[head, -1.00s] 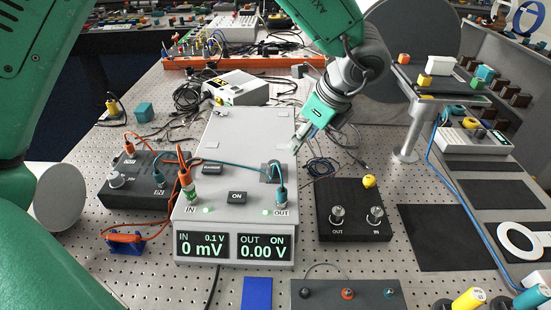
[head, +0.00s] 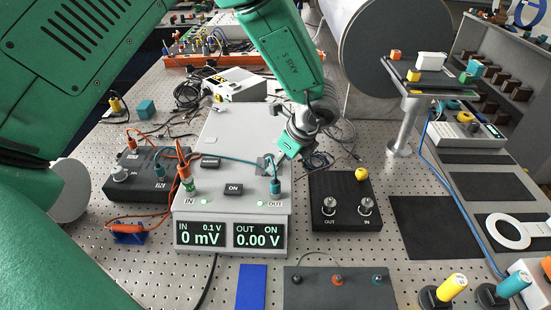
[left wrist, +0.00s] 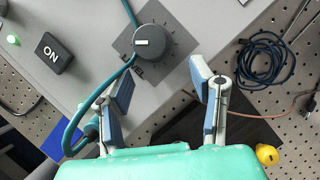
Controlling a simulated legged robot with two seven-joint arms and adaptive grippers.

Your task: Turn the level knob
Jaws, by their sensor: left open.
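The level knob (left wrist: 153,42) is a round dark grey dial with a white pointer line, on a dark scale plate on the grey instrument (head: 238,128). My left gripper (head: 271,160) is over the knob and mostly hides it in the head view. In the left wrist view the left gripper (left wrist: 162,74) is open, with its two blue-padded fingers apart. The knob lies just beyond the fingertips, with nothing between the pads. The instrument display (head: 231,236) reads IN 0 mV, 0.1 V and OUT ON 0.00 V. My right gripper is not in view.
A teal cable (left wrist: 76,122) runs close beside the knob and the left finger to the OUT plug (head: 276,187). An ON button (head: 233,189) sits left of it. A black box (head: 345,205) with two connectors and a yellow knob stands to the right.

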